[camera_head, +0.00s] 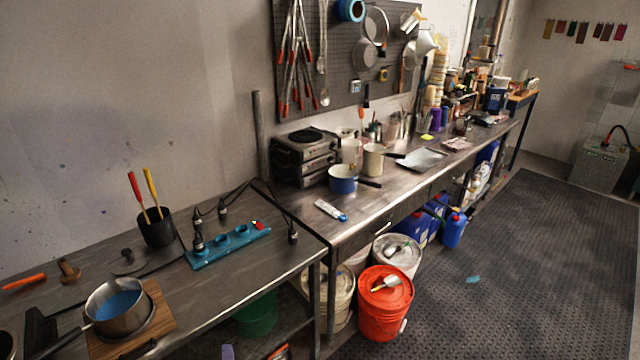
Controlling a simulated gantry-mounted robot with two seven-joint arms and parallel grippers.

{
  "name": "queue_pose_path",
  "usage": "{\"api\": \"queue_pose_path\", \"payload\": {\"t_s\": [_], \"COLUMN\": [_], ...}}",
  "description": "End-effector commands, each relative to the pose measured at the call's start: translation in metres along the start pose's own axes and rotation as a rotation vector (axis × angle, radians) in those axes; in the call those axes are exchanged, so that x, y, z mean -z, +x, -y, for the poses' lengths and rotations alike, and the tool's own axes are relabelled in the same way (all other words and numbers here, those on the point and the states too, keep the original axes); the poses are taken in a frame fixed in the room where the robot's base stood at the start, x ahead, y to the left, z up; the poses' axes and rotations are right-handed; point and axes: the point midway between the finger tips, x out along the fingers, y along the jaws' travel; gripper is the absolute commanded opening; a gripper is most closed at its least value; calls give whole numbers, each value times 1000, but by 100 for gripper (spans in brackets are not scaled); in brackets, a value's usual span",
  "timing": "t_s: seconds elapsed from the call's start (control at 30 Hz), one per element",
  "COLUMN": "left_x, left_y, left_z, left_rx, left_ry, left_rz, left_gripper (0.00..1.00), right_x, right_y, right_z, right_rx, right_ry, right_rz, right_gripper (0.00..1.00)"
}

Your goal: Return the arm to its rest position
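Neither of my arms and neither gripper can be made out in the head view. The scene's buckets stand on the floor below the long metal bench (440,166). The front one is an orange-red bucket (384,320) with a lid, and a scoop (386,284) lies on that lid. A white bucket (397,252) stands behind it with a tool on its lid. Another pale bucket (340,300) stands to its left, partly hidden by the bench leg.
On the near bench, a saucepan of blue liquid (118,305) sits on a wooden board (163,322). A blue pot (343,180) sits farther along. The dark floor mat (540,260) is mostly clear.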

Motion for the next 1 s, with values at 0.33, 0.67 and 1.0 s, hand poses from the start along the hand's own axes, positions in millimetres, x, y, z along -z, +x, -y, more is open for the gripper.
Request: {"api": "queue_pose_path", "payload": {"t_s": [0.33,0.67,1.0], "left_x": [-15,-46,-76], "left_y": [-67,-201,-278], "left_z": [-88,-104,-59], "left_rx": [-193,-744,-1092], "left_ry": [-69,-731,-1156], "left_rz": [-50,-151,168], "left_gripper": [83,83,83], "right_x": [9,2,2], "right_y": [-2,-1,-1], "right_z": [1,0,-1], "right_rx": [3,0,-5], "right_ry": [6,0,-6], "right_rz": [-20,-6,-5], "right_gripper": [43,43,43]}}
